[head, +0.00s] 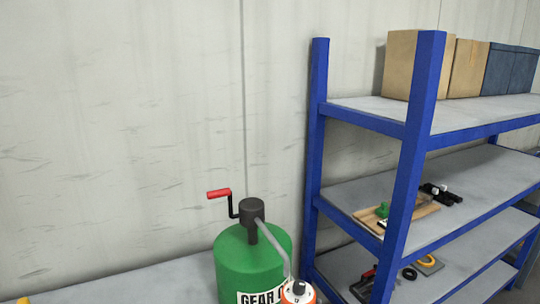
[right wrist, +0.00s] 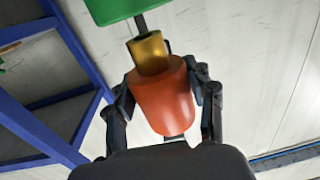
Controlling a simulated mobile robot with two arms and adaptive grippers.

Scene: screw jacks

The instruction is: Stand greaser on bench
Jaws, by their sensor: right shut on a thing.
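In the right wrist view an orange cylinder, seemingly the greaser (right wrist: 164,98), has a brass-coloured collar (right wrist: 149,53) and a dark rod at its far end. My right gripper (right wrist: 165,92) is shut on the orange body, one finger on each side. It holds it in front of the pale wall; whether anything supports it does not show. A green block (right wrist: 115,8) is cut off at the top edge; I cannot tell if it belongs to the greaser. The grey bench (head: 130,288) shows at the lower left of the head view. My left gripper is not in view.
A green gear-oil drum (head: 240,265) with a crank pump stands at lower centre. An orange and white round thing (head: 298,291) is cut off beside it. A blue shelf rack (head: 412,150) on the right holds boxes and small parts. The visible bench left of the drum is mostly clear.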

